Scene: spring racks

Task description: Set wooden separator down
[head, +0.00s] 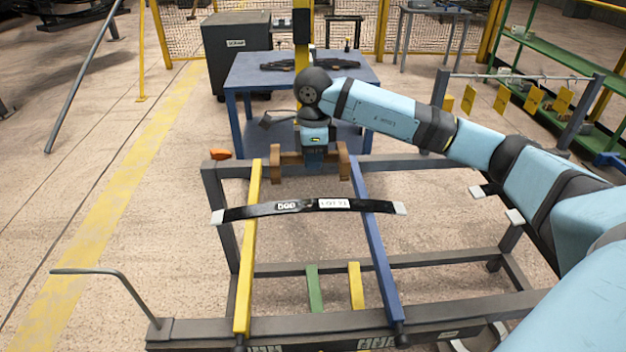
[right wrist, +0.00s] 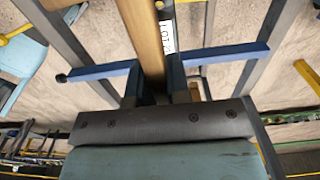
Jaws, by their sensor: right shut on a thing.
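The wooden separator (head: 291,158) is a brown bar with blocks near its ends. My right gripper (head: 316,150) is shut on its middle, at the far end of the rack. My left gripper is not in view.
A dark labelled leaf spring (head: 310,206) lies across the rails, nearer than the separator. The grey rack frame (head: 440,259) surrounds them. A blue table (head: 350,72) with dark parts stands behind. Green shelving (head: 545,60) is at the back right. The floor at left is open.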

